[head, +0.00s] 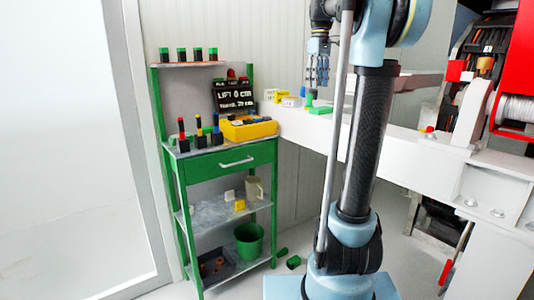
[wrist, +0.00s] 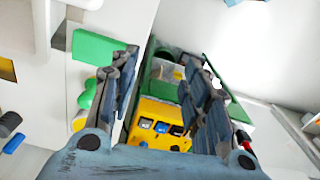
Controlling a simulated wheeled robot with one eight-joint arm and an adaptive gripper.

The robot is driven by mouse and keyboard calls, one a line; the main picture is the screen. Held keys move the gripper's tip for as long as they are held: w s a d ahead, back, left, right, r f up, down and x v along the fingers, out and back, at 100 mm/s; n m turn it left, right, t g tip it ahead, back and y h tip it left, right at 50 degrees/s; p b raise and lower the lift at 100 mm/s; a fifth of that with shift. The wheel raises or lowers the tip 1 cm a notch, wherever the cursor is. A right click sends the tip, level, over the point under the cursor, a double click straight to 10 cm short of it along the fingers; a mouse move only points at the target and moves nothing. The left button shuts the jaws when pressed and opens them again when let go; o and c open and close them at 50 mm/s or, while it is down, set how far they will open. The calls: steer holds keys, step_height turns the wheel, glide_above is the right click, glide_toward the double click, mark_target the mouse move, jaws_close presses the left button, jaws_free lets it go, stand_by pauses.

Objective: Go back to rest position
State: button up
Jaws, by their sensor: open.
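My gripper (head: 318,72) hangs at the end of my arm, upper centre of the head view, with its fingers pointing down. It is in front of the wall, above the white beam. In the wrist view my gripper (wrist: 163,90) has its fingers spread apart with nothing between them. Beyond the fingers lies a yellow tray (wrist: 140,110) with blue and dark items. The same yellow tray (head: 262,129) sits on the green workstand at the left in the head view. A green block (wrist: 98,47) lies on a white surface left of the fingers.
The green workstand (head: 222,165) has several upright tools and a black sign (head: 234,93) on top, and a green bucket (head: 250,240) below. A white beam (head: 420,145) runs rightward behind my arm. Red machinery (head: 515,70) stands at right. A glass door (head: 85,150) stands at left.

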steer(key=s+f+m+t, duration=0.1)
steer(key=s+f+m, duration=0.3)
steer(key=s+f, duration=1.2)
steer(key=s+f+m+t, duration=0.1)
steer(key=s+f+m, duration=0.3)
steer(key=s+f, duration=1.3)
step_height(320, 180, down, 6)
steer(key=shift+f, duration=0.25)
steer(key=shift+w+f, duration=0.2)
steer(key=shift+w, duration=0.2)
steer(key=shift+c, duration=1.2)
